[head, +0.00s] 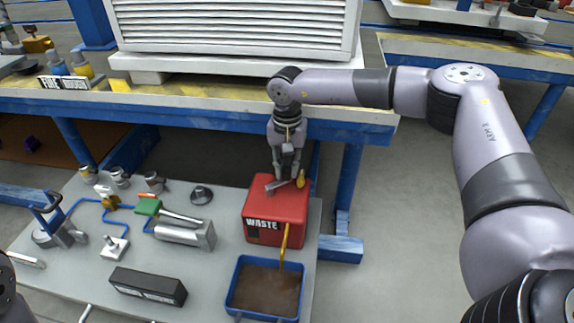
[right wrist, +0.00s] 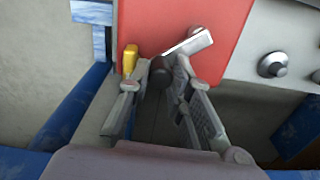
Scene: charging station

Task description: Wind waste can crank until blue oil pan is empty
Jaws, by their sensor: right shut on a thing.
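The red waste can (head: 290,207) stands on the grey platform, with a WASTE label on its front. It also fills the upper middle of the right wrist view (right wrist: 190,15). Its grey crank arm (right wrist: 192,43) lies across the can top. My right gripper (head: 286,171) is above the can, shut on the crank's dark handle (right wrist: 157,72). The blue oil pan (head: 236,284) is in front of the can and holds brown liquid. A yellow pipe (head: 284,245) runs from the can to the pan. My left gripper is out of view.
A blue-framed bench (head: 220,105) stands behind the can. Left of the can on the platform (head: 215,265) are a metal cylinder (head: 185,232), a black box (head: 148,286) and small fittings. Grey floor (head: 400,240) is open to the right.

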